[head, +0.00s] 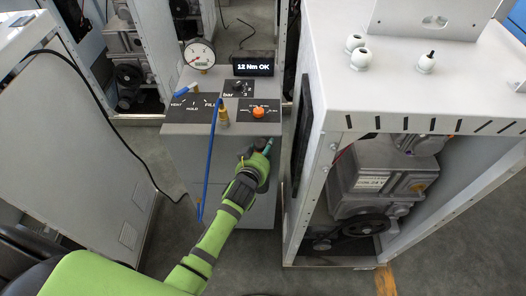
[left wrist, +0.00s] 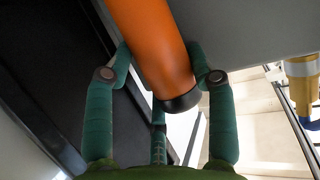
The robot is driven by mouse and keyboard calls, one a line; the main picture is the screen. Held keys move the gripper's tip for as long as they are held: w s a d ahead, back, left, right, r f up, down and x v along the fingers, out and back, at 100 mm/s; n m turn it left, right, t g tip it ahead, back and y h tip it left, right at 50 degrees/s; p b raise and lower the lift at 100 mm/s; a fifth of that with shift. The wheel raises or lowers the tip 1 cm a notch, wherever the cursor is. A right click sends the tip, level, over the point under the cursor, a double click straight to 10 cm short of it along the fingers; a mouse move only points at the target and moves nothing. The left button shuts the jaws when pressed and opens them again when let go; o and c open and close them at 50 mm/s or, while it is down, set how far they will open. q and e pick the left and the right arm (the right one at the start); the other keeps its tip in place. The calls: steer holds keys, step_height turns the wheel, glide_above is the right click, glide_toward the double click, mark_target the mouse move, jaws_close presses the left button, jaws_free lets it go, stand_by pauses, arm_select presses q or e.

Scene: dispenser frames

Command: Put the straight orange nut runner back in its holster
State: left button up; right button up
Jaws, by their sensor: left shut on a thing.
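The straight orange nut runner (left wrist: 155,45) shows large in the left wrist view, a smooth orange cylinder with a black end collar. My left gripper (left wrist: 168,62) is shut on it, with green fingers on both sides of the body. In the head view my left gripper (head: 269,146) is at the front edge of the grey pedestal, below its right black plate. The hand hides most or all of the tool there. An orange round piece (head: 258,112) sits on that plate; I cannot tell whether it is a knob or part of the tool. I cannot make out the holster. My right gripper is out of view.
The grey pedestal (head: 187,146) carries a gauge (head: 199,55) and a display (head: 253,65) reading "12 Nm OK". A blue hose (head: 211,160) with a brass fitting (head: 223,116) hangs left of my arm. A white-topped cabinet (head: 405,85) stands close on the right.

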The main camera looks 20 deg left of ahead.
arm_select(q)
steer(key=shift+w, duration=0.1)
steer(key=o, duration=1.6)
steer(key=shift+f, duration=0.15)
steer(key=v, duration=1.2)
steer(key=s+f+m+g+h, duration=0.1)
steer(key=s+f+g, duration=0.35)
steer(key=f, duration=0.85)
steer(key=s+f+m+g, duration=0.1)
steer(key=s+f+g, duration=0.1)
steer(key=s+f, duration=0.9)
steer(key=s+a+f+g, duration=0.2)
steer(key=s+f, duration=0.3)
steer(key=s, duration=0.2)
steer(key=s+a+f+g, duration=0.2)
steer(key=s+f, duration=0.4)
steer(key=s, duration=0.1)
steer(key=s+a+f+g, duration=0.2)
steer(key=s+f, duration=0.3)
steer(key=s, duration=0.2)
steer(key=shift+s+a+f+m+y, duration=0.2)
steer(key=shift+f+m+y, duration=0.1)
steer(key=shift+f+y, duration=0.1)
